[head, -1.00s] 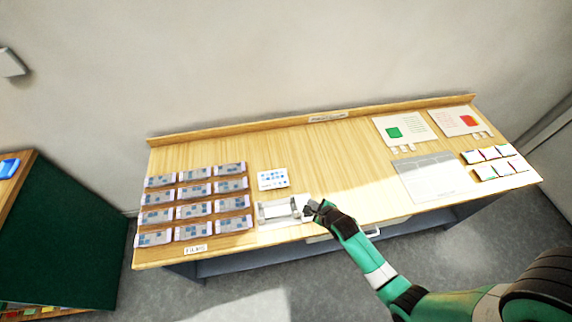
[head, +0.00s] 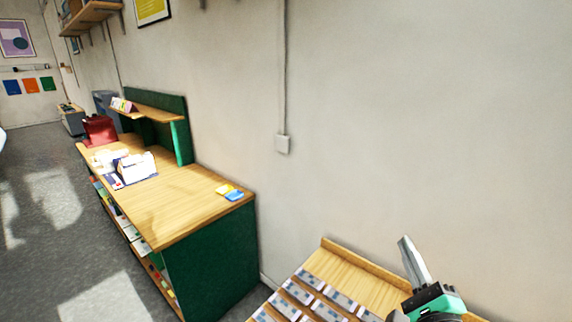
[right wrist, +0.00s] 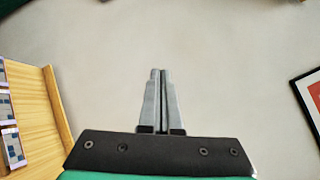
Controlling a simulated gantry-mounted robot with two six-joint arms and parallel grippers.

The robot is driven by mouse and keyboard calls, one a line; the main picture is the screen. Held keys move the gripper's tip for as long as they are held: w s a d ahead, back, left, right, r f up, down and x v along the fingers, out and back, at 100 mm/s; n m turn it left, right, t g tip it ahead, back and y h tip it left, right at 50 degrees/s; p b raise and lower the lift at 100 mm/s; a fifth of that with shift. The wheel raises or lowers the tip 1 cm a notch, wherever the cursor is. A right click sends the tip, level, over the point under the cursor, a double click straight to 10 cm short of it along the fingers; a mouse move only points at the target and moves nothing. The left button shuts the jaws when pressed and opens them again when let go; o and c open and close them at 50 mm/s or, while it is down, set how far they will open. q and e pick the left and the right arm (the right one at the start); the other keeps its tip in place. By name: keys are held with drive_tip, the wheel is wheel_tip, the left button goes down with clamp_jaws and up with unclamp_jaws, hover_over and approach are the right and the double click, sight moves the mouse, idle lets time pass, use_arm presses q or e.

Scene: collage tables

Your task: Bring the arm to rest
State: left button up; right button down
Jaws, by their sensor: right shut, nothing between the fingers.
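My right gripper (head: 412,262) stands raised at the lower right of the head view, over the wooden table (head: 345,262) and in front of the wall. In the right wrist view its two grey fingers (right wrist: 161,75) lie together with nothing between them. They point at bare wall, and the table (right wrist: 40,110) is off to the left. My left gripper is not in view.
Rows of small grey-blue packets (head: 308,280) lie on the table. To the left stands a green-sided wooden desk (head: 185,205) with a blue and yellow item (head: 232,193) and a red bag (head: 100,130). Grey floor (head: 45,205) lies open at far left.

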drive_tip(key=s+a+r+n+t+y, duration=0.1)
drive_tip(key=s+a+r+n+t, duration=0.15)
drive_tip(key=r, duration=0.45)
drive_tip(key=s+a+r+n+t+y, duration=0.1)
drive_tip(key=s+a+r+n, duration=0.15)
drive_tip(key=r, duration=0.55)
drive_tip(key=s+a+r+n+t+y, duration=0.35)
drive_tip(key=s+r+n, duration=0.9)
drive_tip(key=n, duration=0.85)
wheel_tip(320, 180, up, 14)
drive_tip(key=p, duration=1.4)
drive_tip(key=shift+r+t+h+p, duration=0.25)
drive_tip(key=shift+t+h+p, duration=0.05)
drive_tip(key=shift+h+p, duration=0.1)
